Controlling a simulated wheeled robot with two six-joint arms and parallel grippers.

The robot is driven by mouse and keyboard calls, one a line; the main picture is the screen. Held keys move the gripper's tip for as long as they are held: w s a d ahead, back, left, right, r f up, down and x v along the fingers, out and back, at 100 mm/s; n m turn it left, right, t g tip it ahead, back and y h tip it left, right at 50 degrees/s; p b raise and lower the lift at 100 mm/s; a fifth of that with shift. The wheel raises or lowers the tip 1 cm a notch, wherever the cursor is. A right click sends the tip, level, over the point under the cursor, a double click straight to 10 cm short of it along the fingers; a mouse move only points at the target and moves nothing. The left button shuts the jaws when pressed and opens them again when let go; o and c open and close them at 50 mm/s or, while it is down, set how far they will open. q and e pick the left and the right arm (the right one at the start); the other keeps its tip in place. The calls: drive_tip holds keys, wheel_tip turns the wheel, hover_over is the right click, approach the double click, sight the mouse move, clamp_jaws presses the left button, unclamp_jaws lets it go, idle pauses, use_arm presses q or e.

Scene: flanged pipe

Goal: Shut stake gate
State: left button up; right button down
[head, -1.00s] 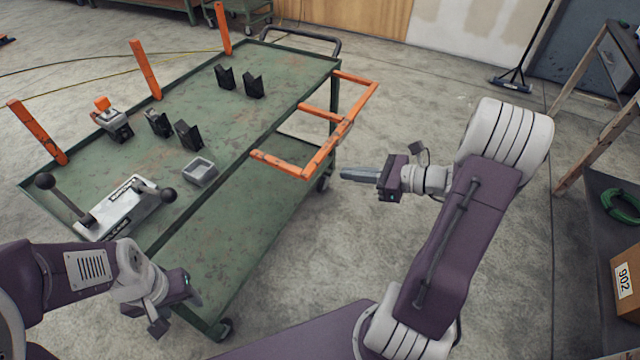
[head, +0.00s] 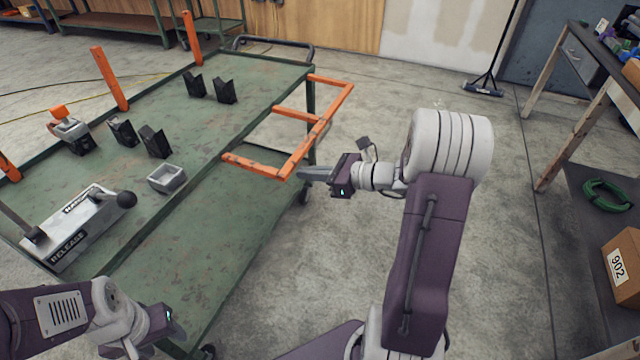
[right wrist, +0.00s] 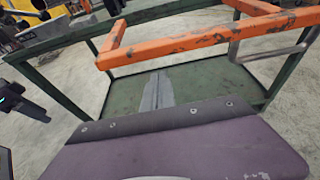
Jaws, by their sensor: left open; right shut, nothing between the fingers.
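The orange stake gate (head: 318,125) sticks out from the right side of the green cart (head: 210,235), swung out over the floor. It also shows across the top of the right wrist view (right wrist: 190,37). My right gripper (head: 312,174) is shut and empty, with its fingertips close to the gate's near outer end. I cannot tell whether they touch. In the right wrist view the grey fingers (right wrist: 157,92) point toward the cart, below the orange bar. My left gripper (head: 168,325) is open over the cart's near end, partly hidden by its own wrist.
On the cart are a clamp lever block (head: 75,225), a small grey tray (head: 167,178), several black V-blocks (head: 155,141) and upright orange stakes (head: 109,78). A bench with a cardboard box (head: 622,262) stands at the right. The floor between is clear.

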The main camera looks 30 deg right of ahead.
drive_tip(key=shift+r, duration=1)
drive_tip(key=shift+s+r, duration=0.1)
